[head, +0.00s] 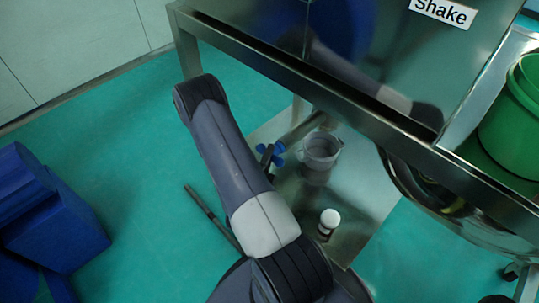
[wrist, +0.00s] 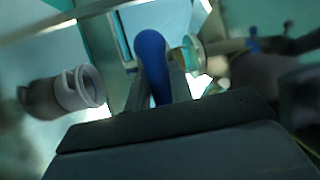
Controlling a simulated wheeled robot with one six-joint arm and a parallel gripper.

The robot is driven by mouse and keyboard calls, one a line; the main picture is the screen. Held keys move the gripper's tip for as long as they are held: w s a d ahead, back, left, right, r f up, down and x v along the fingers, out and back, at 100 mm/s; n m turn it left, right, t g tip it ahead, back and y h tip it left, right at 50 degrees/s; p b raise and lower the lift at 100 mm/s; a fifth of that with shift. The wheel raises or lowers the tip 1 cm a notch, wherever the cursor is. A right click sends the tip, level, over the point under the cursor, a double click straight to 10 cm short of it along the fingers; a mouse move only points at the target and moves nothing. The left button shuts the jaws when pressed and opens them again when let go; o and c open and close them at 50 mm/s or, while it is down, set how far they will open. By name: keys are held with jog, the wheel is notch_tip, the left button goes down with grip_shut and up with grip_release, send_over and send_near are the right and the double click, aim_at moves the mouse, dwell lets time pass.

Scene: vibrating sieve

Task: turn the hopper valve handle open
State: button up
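A blue valve handle (wrist: 152,62) stands large and close in the middle of the wrist view, rounded end up. My gripper (wrist: 158,88) has one grey finger on each side of it, and both fingers appear to press against it. The lower end of the handle is hidden between the fingers and the gripper body. In the head view my arm reaches beside the steel frame and my gripper cannot be made out; the held handle is not clearly seen there.
A steel frame (head: 330,92) with a "Shake" label stands above a low shelf (head: 352,205). The shelf holds a grey bucket (head: 320,152) and a white-capped bottle (head: 328,222). A blue star knob (head: 278,152) is beside the bucket. A green bucket (head: 515,125) stands right, a blue bin (head: 45,215) left.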

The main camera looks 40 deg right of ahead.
grip_shut()
jog(key=shift+f+m, duration=0.1)
jog(key=shift+m, duration=0.2)
jog(key=m+h+b, duration=0.1)
jog(key=m+b, duration=0.1)
jog(key=m, duration=0.1)
jog(key=shift+f+h+b, duration=0.15)
jog(key=shift+h+b, duration=0.15)
jog(key=m+g+h+b, duration=0.1)
jog(key=m+b, duration=0.1)
jog(key=m, duration=0.1)
jog(key=m+g+h+b, duration=0.1)
jog(key=m+g+b, duration=0.1)
jog(key=m, duration=0.2)
jog(key=shift+m+g+h, duration=0.3)
jog(key=m+g+b, duration=0.1)
jog(key=m+g, duration=0.1)
jog(key=m, duration=0.1)
jog(key=m+g+h+b, duration=0.1)
jog(key=m, duration=0.3)
jog(key=shift+g, duration=0.4)
jog(key=m+g, duration=0.2)
jog(key=m, duration=0.1)
jog(key=m+g+b, duration=0.1)
jog(key=m+g, duration=0.1)
jog(key=m, duration=0.2)
jog(key=shift+r+y, duration=0.2)
jog(key=shift+y, duration=0.1)
jog(key=shift+m, duration=0.4)
